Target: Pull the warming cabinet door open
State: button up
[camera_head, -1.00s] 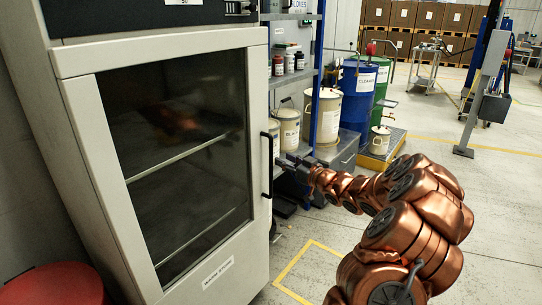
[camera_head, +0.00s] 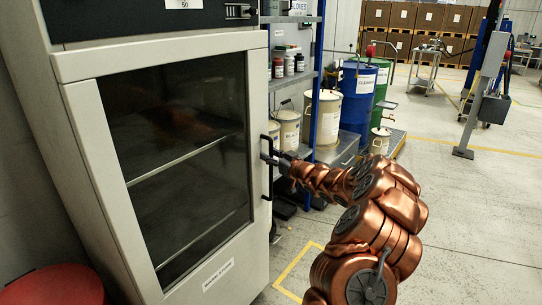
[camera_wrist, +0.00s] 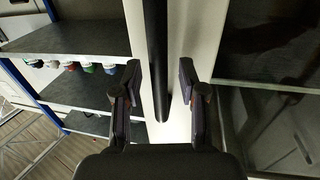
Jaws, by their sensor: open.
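The warming cabinet (camera_head: 165,150) stands at the left in the head view, with its glass-fronted door (camera_head: 180,160) shut. A black vertical bar handle (camera_head: 266,185) runs along the door's right edge. My gripper (camera_head: 270,158) is at the handle, reaching in from the right. In the wrist view, the handle (camera_wrist: 160,60) stands between the two open fingers of my gripper (camera_wrist: 160,95). Gaps show on both sides of the bar, so neither finger seems to touch it. Part of the handle is hidden behind my gripper in the head view.
A blue-framed shelf (camera_head: 312,90) with cans and bottles stands right of the cabinet, close to my arm. Blue (camera_head: 357,95) and green drums stand beyond it. A red round-topped object (camera_head: 55,285) is at the lower left. The floor at right is mostly clear.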

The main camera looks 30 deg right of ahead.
grip_shut()
dwell(0.3)
dwell(0.4)
